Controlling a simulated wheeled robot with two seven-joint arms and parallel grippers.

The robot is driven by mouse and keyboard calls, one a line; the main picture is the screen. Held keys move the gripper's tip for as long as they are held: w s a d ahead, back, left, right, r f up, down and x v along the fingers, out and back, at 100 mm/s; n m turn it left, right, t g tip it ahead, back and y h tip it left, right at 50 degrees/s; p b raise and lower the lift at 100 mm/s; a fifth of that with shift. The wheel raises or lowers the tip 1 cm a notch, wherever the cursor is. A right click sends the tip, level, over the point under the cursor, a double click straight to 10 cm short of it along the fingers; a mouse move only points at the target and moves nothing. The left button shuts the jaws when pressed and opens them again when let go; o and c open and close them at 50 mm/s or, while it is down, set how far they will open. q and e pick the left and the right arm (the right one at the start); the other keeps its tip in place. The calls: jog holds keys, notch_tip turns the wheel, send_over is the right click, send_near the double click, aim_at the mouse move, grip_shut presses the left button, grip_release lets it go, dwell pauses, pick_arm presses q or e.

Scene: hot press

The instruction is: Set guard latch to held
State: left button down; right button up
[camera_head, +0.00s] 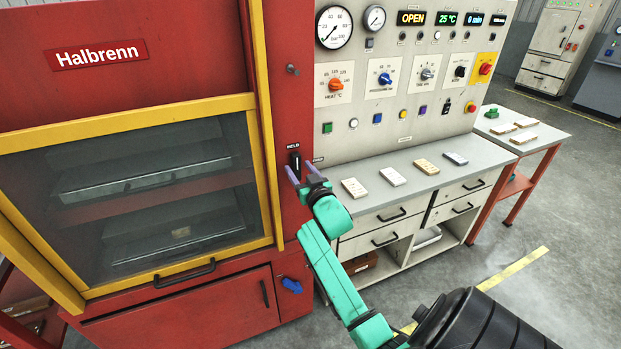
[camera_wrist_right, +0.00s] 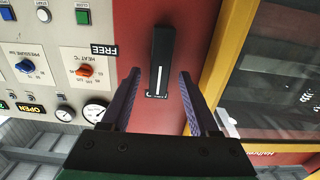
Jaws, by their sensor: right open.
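The guard latch (camera_head: 296,163) is a black lever with a white line, on the red press panel. A HELD label (camera_head: 293,146) sits just above it. The latch stands upright under HELD, its white line pointing toward that label. A FREE label (camera_wrist_right: 103,50) is off to one side. My right gripper (camera_head: 300,171) is open at the latch. My left gripper is not in view.
The yellow-framed glass guard (camera_head: 150,190) is left of the latch. The control panel (camera_head: 400,145) with dials and buttons is to the right. Several small plates lie on the grey bench (camera_head: 470,172). A blue handle (camera_head: 292,285) is lower on the press.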

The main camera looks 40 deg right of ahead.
jog(key=b+v, duration=0.2)
jog(key=v, duration=1.1)
jog(key=s+a+f+n+g+y, duration=0.1)
jog(key=a+f+g, duration=0.15)
jog(key=f, duration=0.85)
jog(key=a+f+n+g+y, duration=0.1)
jog(key=a+f+g+y, duration=0.15)
jog(key=f, duration=0.95)
jog(key=s+a+f+n+g+y, duration=0.1)
jog(key=a+f+g, duration=0.15)
jog(key=f, duration=0.85)
jog(key=s+a+f+n+g+y, duration=0.1)
jog(key=s+a+f+g, duration=0.15)
jog(key=s+f, duration=0.6)
jog(key=s+a+f+n+g, duration=0.1)
jog(key=s+a+f+g, duration=0.15)
jog(key=s+f, duration=0.55)
jog(key=s+f+n+g, duration=0.1)
jog(key=s+f+g, duration=0.2)
jog(key=s+f, duration=0.4)
jog(key=s, duration=0.7)
jog(key=shift+s+a, duration=0.25)
jog(key=shift+s, duration=0.05)
jog(key=shift+g, duration=0.25)
